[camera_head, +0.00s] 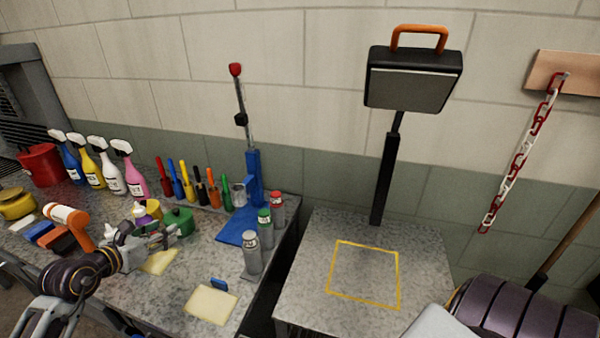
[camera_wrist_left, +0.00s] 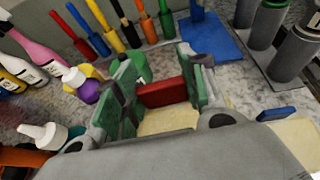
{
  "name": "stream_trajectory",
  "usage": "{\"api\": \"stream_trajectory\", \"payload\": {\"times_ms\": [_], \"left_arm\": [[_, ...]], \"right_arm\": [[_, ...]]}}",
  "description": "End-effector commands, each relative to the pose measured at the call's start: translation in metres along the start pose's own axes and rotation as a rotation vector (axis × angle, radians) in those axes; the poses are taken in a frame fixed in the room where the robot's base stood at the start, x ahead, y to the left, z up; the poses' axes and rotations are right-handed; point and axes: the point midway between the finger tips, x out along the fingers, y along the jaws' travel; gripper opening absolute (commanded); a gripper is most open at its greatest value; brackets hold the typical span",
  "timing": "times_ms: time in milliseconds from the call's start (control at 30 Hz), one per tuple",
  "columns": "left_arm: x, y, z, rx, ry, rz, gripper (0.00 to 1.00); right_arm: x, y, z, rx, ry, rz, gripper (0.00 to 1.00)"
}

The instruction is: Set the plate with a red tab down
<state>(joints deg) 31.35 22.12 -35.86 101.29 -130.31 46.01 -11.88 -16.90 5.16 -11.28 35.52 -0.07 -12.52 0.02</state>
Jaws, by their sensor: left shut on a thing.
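The plate with a red tab is a thin cream sheet. In the left wrist view its red tab (camera_wrist_left: 162,93) is between the fingers of my left gripper (camera_wrist_left: 165,88), and part of the cream sheet (camera_wrist_left: 168,120) shows below the tab. In the head view my left gripper (camera_head: 168,238) is over the left bench, shut on the tab, with the cream plate (camera_head: 158,263) just below it. The tab is hidden there by the fingers. I cannot tell whether the plate touches the bench. My right gripper is not in view.
A similar cream plate (camera_head: 210,306) with a blue tab (camera_head: 219,284) lies nearby on the bench. Grey canisters (camera_head: 252,255), a blue stand (camera_head: 253,185) and spray bottles (camera_head: 112,178) stand around. The right-hand table has an empty yellow outline (camera_head: 333,270) below a lamp (camera_head: 412,80).

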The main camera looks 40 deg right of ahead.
Motion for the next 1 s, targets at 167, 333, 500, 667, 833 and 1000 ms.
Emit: {"api": "stream_trajectory", "payload": {"times_ms": [167,333,500,667,833,1000], "left_arm": [[-0.024,-0.003,0.043,0.007,-0.007,0.000,0.14],[-0.056,0.000,0.086,0.000,-0.008,0.012,0.14],[-0.095,0.005,0.120,-0.010,-0.006,0.037,0.14],[-0.140,0.013,0.136,-0.030,-0.005,0.078,0.14],[-0.183,0.022,0.130,-0.054,-0.001,0.134,0.14],[-0.212,0.030,0.113,-0.074,0.001,0.182,0.14]], "right_arm": [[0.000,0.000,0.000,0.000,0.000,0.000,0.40],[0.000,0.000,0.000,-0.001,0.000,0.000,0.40],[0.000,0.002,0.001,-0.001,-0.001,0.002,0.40],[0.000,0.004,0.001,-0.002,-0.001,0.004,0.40],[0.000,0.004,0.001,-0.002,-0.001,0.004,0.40],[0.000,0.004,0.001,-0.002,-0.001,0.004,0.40]]}}
